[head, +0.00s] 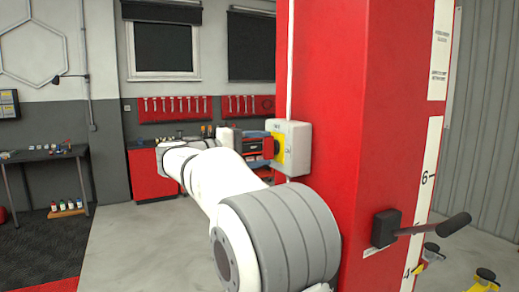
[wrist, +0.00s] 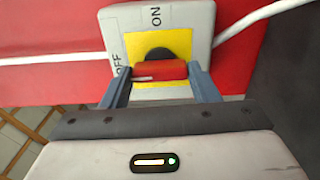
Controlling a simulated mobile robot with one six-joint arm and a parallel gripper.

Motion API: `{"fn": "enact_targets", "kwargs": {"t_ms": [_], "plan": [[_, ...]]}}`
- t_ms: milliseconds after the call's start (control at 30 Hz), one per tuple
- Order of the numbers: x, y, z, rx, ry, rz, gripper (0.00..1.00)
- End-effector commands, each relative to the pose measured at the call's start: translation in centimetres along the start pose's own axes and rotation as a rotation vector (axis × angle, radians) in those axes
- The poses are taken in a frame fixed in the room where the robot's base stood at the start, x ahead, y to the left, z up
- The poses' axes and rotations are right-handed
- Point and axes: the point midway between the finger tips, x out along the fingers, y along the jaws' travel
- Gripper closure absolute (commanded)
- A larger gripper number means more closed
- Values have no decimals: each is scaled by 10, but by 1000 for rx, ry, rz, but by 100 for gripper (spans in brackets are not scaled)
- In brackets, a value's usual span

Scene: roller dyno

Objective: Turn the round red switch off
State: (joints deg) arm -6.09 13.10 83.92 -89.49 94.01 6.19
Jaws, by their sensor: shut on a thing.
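The red switch (wrist: 160,70) sits on a dark round base on a yellow plate (wrist: 176,42) on a light grey box. In the wrist view its red grip lies crosswise, with a pale mark near its left end. The label "ON" (wrist: 156,17) is above it and "OFF" (wrist: 117,64) is to its left. My gripper (wrist: 162,76) has one finger at each end of the red grip and is shut on it. In the head view the box (head: 297,148) is on the red column; my gripper is at its left side and the red grip is hard to make out.
The red column (head: 330,80) stands close to my arm on the right. A black lever (head: 386,228) with a handle sticks out lower on it. A white cable (wrist: 255,20) runs to the box.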

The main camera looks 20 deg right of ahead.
Motion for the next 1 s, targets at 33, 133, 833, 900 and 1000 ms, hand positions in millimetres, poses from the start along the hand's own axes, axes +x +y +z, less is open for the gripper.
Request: {"fn": "enact_targets", "kwargs": {"t_ms": [33, 133, 833, 900, 1000], "plan": [[0, -1, 0, -4, 0, 0, 68], [0, -1, 0, -4, 0, 0, 68], [-14, -2, -1, 1, 3, 0, 24], [-26, -3, -1, 0, 3, 0, 24], [-44, -3, -1, 1, 4, 0, 24]]}}
